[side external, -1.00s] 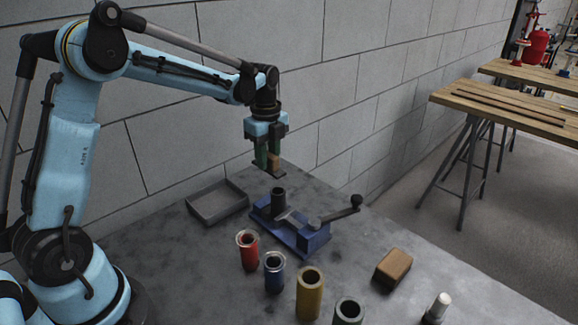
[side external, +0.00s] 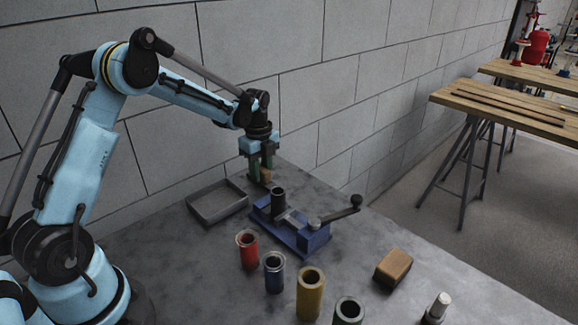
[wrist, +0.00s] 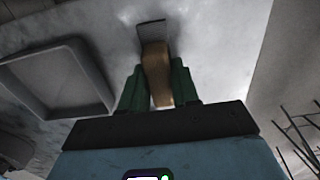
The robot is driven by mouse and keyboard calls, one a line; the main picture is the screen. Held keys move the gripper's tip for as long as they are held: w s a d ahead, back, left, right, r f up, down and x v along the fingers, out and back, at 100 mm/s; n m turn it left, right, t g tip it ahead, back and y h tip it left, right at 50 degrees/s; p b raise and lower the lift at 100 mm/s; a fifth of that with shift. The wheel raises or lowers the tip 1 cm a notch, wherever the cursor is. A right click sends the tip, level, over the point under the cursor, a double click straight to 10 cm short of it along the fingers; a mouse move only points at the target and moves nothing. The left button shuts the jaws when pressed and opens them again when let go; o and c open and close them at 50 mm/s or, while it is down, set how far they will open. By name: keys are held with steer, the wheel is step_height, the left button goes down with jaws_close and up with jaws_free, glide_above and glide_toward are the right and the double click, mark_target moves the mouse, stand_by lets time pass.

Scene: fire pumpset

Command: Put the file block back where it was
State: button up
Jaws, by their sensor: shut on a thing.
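The file block, a tan wooden grip with a dark flat plate at its end, is held upright in my gripper (side external: 260,171). In the side view the file block (side external: 266,176) is low over the back of the grey table, behind the blue vise. In the wrist view the file block (wrist: 157,75) sits between my green fingers, with its grey plate at the far end. My gripper (wrist: 158,88) is shut on it. I cannot tell whether the plate touches the table.
An empty grey tray (side external: 191,210) lies left of the file block. A blue vise (side external: 310,238) with a dark cylinder stands in front. Red (side external: 247,252), blue (side external: 275,274) and yellow (side external: 310,297) tubes and a brown block (side external: 393,268) are nearer. A block wall runs behind.

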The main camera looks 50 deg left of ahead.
mark_target(261, 168)
steer(key=shift+f, duration=0.1)
steer(key=o, duration=0.9)
steer(key=shift+o, duration=0.2)
step_height(261, 168, up, 11)
steer(key=s+d+r+n+t, duration=0.2)
steer(key=s+d+r+n, duration=0.2)
steer(key=d+r+n, duration=0.1)
steer(key=s+d+f+n+t, duration=0.3)
steer(key=s+d+n+t, duration=0.2)
steer(key=s+d+n, duration=0.4)
steer(key=shift+s+d+n, duration=0.25)
steer(key=shift+s+n, duration=1.55)
steer(key=shift+n, duration=0.2)
